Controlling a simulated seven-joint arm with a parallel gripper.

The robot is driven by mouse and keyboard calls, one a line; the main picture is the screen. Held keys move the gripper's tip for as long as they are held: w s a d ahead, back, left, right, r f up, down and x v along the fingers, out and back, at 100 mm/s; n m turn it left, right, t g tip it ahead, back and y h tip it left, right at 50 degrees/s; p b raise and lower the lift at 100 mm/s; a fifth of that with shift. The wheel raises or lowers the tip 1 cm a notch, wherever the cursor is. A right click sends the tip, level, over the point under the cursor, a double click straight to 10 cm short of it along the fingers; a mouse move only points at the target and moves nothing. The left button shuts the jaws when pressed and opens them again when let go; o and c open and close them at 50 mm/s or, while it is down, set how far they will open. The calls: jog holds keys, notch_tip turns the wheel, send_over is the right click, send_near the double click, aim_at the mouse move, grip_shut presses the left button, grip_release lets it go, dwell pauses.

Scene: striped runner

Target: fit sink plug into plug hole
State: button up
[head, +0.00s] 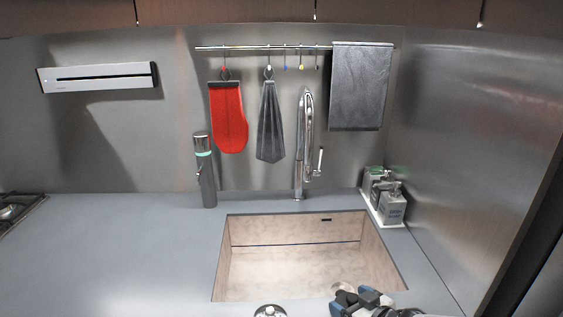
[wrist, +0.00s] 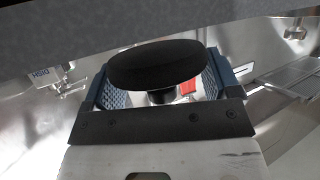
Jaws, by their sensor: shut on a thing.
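The sink plug (wrist: 158,66) is a black round disc with a short stem. In the wrist view it sits between the two blue fingers of my gripper (wrist: 160,88), which is shut on it. In the head view my gripper (head: 352,297) is at the bottom edge, over the front right of the sink (head: 240,262). A round, pale metallic face at its tip (head: 343,287) looks like the plug. The sink basin is beige and rectangular. I cannot make out the plug hole; the near part of the basin floor is hidden.
A tall chrome tap (head: 304,150) stands behind the sink. Soap bottles (head: 391,205) stand on a tray at the back right corner. A grey cylinder (head: 205,172) stands left of the tap. A round metallic thing (head: 268,312) is cut off at the bottom edge. The left counter (head: 120,250) is clear.

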jog(key=shift+f, duration=0.75)
jog(key=shift+f, duration=0.15)
jog(key=o, duration=0.8)
jog(key=shift+v, duration=2.45)
